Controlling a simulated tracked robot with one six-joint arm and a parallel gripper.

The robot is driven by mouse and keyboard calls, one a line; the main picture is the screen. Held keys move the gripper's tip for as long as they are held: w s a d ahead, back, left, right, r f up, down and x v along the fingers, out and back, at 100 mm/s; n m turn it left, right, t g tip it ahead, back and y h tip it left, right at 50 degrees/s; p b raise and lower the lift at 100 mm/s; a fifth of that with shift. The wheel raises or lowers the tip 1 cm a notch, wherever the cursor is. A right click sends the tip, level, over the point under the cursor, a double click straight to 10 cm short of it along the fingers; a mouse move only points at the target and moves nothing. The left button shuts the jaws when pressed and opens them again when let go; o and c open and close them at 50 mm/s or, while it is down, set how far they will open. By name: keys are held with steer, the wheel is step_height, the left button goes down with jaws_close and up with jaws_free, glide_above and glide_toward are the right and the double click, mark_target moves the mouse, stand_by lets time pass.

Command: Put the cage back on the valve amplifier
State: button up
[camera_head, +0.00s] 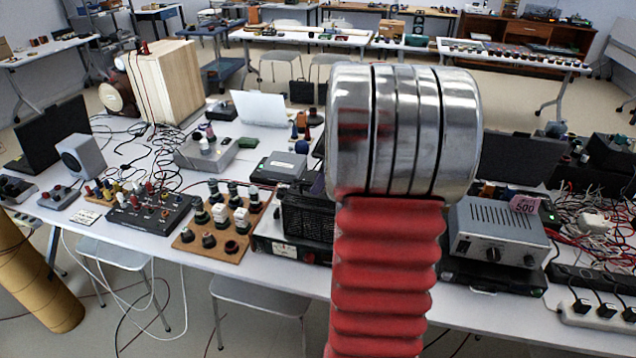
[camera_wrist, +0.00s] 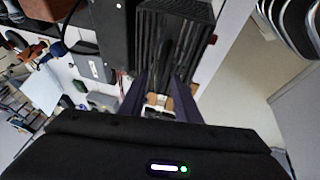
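A black ribbed cage (camera_head: 306,212) shows in the head view beside the left edge of my arm, above a low dark unit with a small pale meter, which looks like the valve amplifier (camera_head: 284,249). My arm covers their right side, so I cannot tell if the cage rests on it. In the wrist view the black slatted cage (camera_wrist: 172,36) is at top centre, just beyond the fingers of my gripper (camera_wrist: 160,84). The dark fingers stand apart, with small tan and white parts between them. Whether they grip the cage is unclear. The head view does not show my gripper.
A wooden board with valves and knobs (camera_head: 212,237) lies left of the amplifier. A silver amplifier with a pink 500 tag (camera_head: 497,238) stands right of my arm. Loose cables and a power strip (camera_head: 598,314) crowd the right side. A stool (camera_head: 262,293) stands at the table's front.

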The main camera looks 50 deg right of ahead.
steer(key=v, duration=1.3)
stand_by(0.4)
steer(key=s+a+f+m+g, duration=0.25)
steer(key=a+f+m, duration=0.25)
steer(key=a+m, duration=0.45)
steer(key=s+a+n+t, duration=0.1)
steer(key=s+a, duration=0.1)
steer(key=a, duration=1.2)
steer(key=s+a+n+t, duration=0.2)
steer(key=s+a, duration=0.1)
steer(key=a, duration=1.2)
steer(key=shift+s+a, duration=0.2)
steer(key=shift+a, duration=0.1)
